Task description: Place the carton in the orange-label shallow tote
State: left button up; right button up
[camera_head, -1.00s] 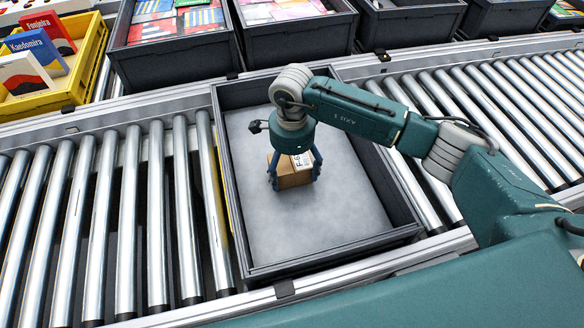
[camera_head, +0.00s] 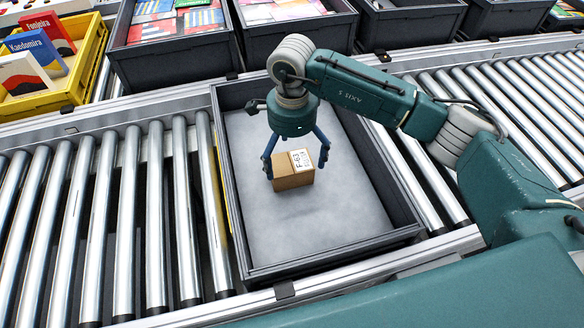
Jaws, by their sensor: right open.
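The carton (camera_head: 291,179) is a small brown box with a white label on top reading F-63. It sits inside a dark grey shallow tote (camera_head: 340,225) on the roller conveyor. My right gripper (camera_head: 296,170) is open, with its blue fingers spread on both sides of the carton. The fingertips are apart from the carton's sides as far as I can see. No orange label shows on the tote from here. My left gripper is not in view.
Metal rollers (camera_head: 130,225) run on both sides of the tote. Behind stand a yellow crate (camera_head: 60,88) with books and several dark totes (camera_head: 300,42) with goods. The tote floor around the carton is bare.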

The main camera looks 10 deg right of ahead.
aim_at(292, 167)
notch_tip(292, 167, up, 6)
jog(key=shift+r+b, duration=0.25)
jog(key=shift+b, duration=0.1)
